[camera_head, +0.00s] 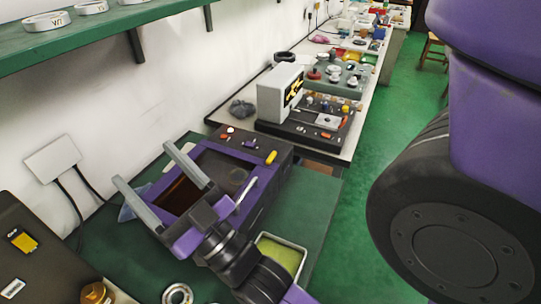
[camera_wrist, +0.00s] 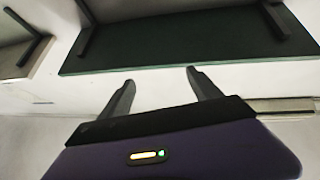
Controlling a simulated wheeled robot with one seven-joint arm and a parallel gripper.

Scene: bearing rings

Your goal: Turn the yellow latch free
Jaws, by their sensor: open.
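In the head view, the yellow latch (camera_head: 271,157) is a small yellow piece on the right end of a dark box (camera_head: 283,150) on the green-topped bench. My gripper (camera_head: 142,162) hangs over the left part of this box. Its two grey fingers are spread wide and point toward the wall, with nothing between them. The latch is apart from the fingers, to their right. In the wrist view, my gripper (camera_wrist: 160,77) is open and empty, and the latch is out of that view. My gripper and arm hide part of the box.
A green shelf (camera_head: 90,38) with white rings (camera_head: 91,7) runs along the wall above. A green-lined tray (camera_head: 282,257) sits beside my arm. A metal ring (camera_head: 177,294) lies near the front. A grey-and-black device (camera_head: 283,93) stands farther back. The green floor (camera_head: 352,215) at right is open.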

